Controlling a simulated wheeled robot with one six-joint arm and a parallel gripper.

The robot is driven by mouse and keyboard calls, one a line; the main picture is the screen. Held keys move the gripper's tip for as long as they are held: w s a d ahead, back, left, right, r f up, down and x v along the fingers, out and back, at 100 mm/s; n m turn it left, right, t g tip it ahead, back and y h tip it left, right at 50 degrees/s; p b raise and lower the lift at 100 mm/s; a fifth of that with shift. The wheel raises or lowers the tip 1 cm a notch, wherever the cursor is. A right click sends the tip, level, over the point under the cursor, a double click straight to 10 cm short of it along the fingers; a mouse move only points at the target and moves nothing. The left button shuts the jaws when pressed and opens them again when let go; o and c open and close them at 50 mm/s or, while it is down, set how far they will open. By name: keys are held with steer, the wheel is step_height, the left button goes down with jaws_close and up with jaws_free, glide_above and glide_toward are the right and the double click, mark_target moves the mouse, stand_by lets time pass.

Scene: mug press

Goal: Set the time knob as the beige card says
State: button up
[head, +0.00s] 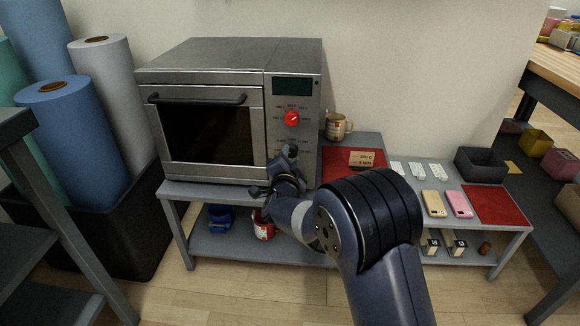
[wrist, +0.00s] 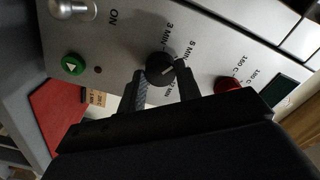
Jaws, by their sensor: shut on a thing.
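The press (head: 229,112) is a steel oven-like box on a grey table. My gripper (head: 272,178) is at the lower part of its front panel. In the wrist view, my gripper (wrist: 161,78) is shut on the black time knob (wrist: 158,66), one finger on each side. The knob's white mark points to the right in this view; the exact label it meets is unclear. "3 MIN" and "5 MIN" labels show, and another is partly hidden by a finger. The beige card (head: 362,159) stands on a red mat; its second line is a MIN value, too small to read surely.
A red temperature knob (wrist: 228,83) and a dark display (head: 292,86) are above the time knob. A green button (wrist: 73,64) and a silver switch (wrist: 72,8) marked ON are nearby. A mug (head: 337,126) stands beside the press. Phone cases (head: 434,203) lie at right.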

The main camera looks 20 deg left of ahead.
steer(key=shift+m+b, duration=0.5)
steer(key=shift+m, duration=0.1)
steer(key=o, duration=1)
steer(key=shift+s, duration=0.1)
steer(key=p+v, duration=0.2)
steer(key=v, duration=0.8)
steer(key=shift+s+d+p, duration=0.2)
steer(key=shift+s+p, duration=0.05)
steer(key=shift+p, duration=0.1)
steer(key=shift+w, duration=0.1)
